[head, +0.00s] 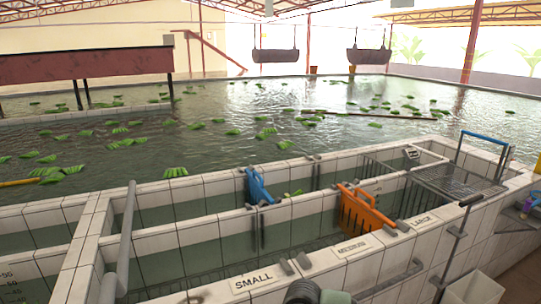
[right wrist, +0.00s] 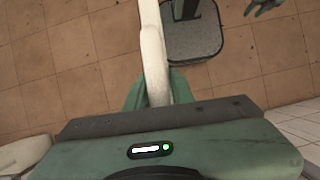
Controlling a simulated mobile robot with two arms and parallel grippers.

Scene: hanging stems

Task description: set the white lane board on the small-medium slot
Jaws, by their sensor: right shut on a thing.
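A pale white board (right wrist: 152,40), seen nearly edge-on in the right wrist view, is held between the green fingers of my right gripper (right wrist: 157,88). It reaches up past the top edge, over a tiled floor. I cannot make it out in the head view. The small-medium slot seems to be the dark brackets (head: 288,268) on the front tiled wall, between the SMALL sign (head: 254,280) and the MEDIUM sign (head: 351,247); no board shows in them. Part of my arm (head: 305,292) shows at the bottom edge.
An orange board (head: 362,212) stands at the front wall between the MEDIUM and LARGE lanes. A blue board (head: 257,187) stands at the back wall. A wire rack (head: 458,181) sits at right.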

